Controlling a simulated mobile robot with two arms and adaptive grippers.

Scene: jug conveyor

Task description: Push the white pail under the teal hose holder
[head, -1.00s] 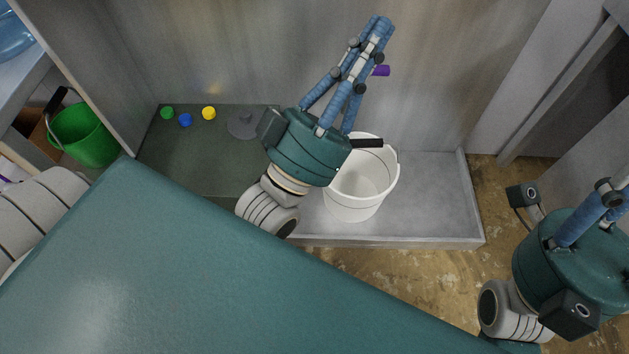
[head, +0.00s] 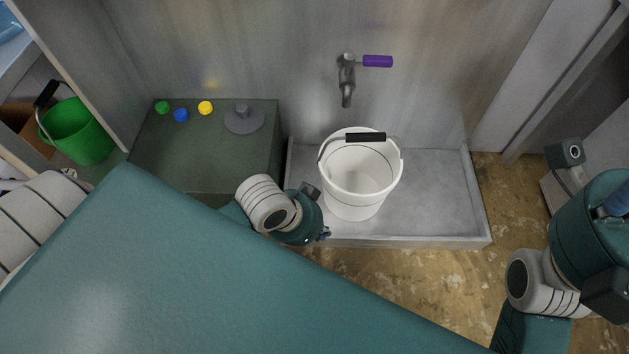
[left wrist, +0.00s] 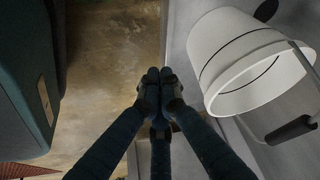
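The white pail (head: 352,206) stands upright in a shallow grey tray, with its black handle grip (head: 365,137) across the back of its rim. It also shows at the right of the left wrist view (left wrist: 232,48). A grey tap (head: 347,82) with a purple lever is on the wall behind the pail. I see nothing that is clearly a teal hose holder. My left gripper (head: 325,234) is low at the pail's front left, mostly hidden behind its wrist. In the left wrist view its fingertips (left wrist: 160,78) are together and empty, beside the pail. My right gripper (head: 618,200) is cut off at the right edge.
The grey tray (head: 440,205) has free floor right of the pail. A dark green block (head: 210,160) left of it carries green, blue and yellow caps and a grey lid (head: 243,120). A green bucket (head: 78,135) stands at the far left.

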